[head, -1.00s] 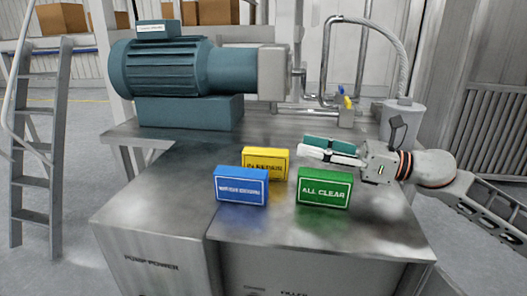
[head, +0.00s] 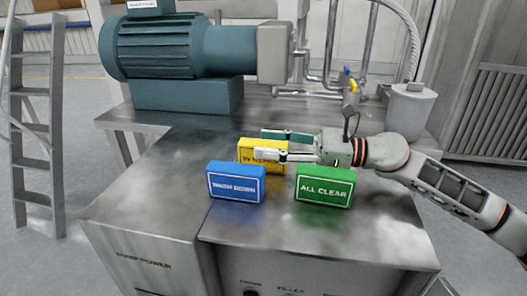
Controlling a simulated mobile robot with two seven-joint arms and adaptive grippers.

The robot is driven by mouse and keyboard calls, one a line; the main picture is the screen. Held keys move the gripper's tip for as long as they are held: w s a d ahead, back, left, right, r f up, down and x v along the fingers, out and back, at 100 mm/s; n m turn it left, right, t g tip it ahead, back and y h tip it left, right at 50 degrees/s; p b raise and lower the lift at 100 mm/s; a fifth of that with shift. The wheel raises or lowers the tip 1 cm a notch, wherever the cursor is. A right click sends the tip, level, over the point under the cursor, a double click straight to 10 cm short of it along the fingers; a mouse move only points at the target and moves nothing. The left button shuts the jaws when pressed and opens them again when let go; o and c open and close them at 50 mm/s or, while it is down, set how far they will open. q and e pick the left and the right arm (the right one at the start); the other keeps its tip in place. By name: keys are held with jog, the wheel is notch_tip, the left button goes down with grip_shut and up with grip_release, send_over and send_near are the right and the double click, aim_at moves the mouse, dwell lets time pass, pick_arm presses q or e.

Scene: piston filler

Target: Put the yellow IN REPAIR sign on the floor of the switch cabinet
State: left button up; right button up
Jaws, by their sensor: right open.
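The yellow sign (head: 250,154) stands on the metal top, behind the blue sign and partly hidden by my right gripper. Only part of its lettering shows. My right gripper (head: 258,145) comes in from the right with its fingers pointing left. It is open, with one finger in front of the yellow sign and the other at its far side near the right end. I cannot tell whether they touch it. The switch cabinet is probably the PUMP POWER box (head: 150,262) at the front left; its inside floor is hidden. My left gripper is not in view.
A blue sign (head: 236,183) and a green ALL CLEAR sign (head: 325,187) stand close in front of the yellow one. A teal motor (head: 180,50) is behind. A grey canister (head: 408,110) is at the back right. The metal top at left is clear.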

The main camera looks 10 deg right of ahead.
jog(key=shift+x, duration=0.85)
jog(key=shift+c, duration=0.3)
jog(key=c, duration=1.1)
jog(key=shift+c, duration=0.2)
